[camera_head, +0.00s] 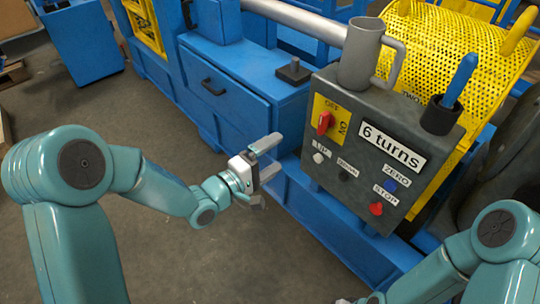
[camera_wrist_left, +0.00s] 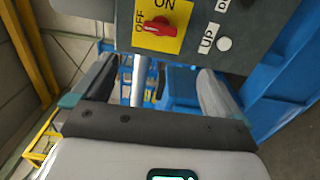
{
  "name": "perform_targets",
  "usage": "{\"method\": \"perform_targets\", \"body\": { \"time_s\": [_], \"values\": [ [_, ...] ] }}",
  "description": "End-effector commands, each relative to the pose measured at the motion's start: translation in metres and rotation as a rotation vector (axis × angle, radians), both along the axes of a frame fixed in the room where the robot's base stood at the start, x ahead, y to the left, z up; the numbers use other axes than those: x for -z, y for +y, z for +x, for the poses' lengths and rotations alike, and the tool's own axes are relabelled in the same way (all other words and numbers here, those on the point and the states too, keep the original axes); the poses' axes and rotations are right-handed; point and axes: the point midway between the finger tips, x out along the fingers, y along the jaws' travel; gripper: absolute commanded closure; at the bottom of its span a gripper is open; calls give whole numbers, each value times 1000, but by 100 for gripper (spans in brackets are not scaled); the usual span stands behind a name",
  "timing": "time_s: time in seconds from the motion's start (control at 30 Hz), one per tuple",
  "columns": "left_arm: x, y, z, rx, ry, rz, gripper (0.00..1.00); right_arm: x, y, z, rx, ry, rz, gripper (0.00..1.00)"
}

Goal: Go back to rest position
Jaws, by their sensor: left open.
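My left gripper (camera_head: 268,159) is open and empty in the head view. It is in the air to the left of the grey control panel (camera_head: 345,196), apart from it. In the left wrist view its two fingers (camera_wrist_left: 158,85) stand wide apart with nothing between them. The red rotary switch (camera_head: 324,122) sits on its yellow plate on the panel; it also shows in the left wrist view (camera_wrist_left: 157,26). My right arm (camera_head: 490,250) comes in at the lower right of the head view.
The panel carries a "6 turns" display (camera_head: 391,147), a red stop button (camera_head: 376,209) and a blue zero button (camera_head: 390,185). A grey mug (camera_head: 361,55) and a black cup (camera_head: 440,115) with a blue-handled tool stand on top. A blue drawer cabinet (camera_head: 226,92) is behind.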

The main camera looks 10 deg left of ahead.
Motion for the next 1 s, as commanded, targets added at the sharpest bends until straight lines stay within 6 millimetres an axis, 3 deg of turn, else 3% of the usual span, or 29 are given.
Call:
{"method": "perform_targets", "body": {
  "time_s": [0.53,0.63,0.77,0.83,0.9,1.0],
  "values": [
    [0,2,-4,1,1,1,0,0,0,0,0,0,0,36],
    [11,2,-5,1,24,-2,0,0,0,0,0,0,0,36],
    [72,-4,-19,-17,187,-17,0,0,0,0,0,0,0,36],
    [122,-2,-36,-53,325,51,0,0,0,0,0,0,0,36],
    [176,1,-63,-64,457,193,0,0,0,0,0,0,0,36],
    [238,7,-115,0,621,438,0,0,0,0,0,0,0,36]
  ]
}}
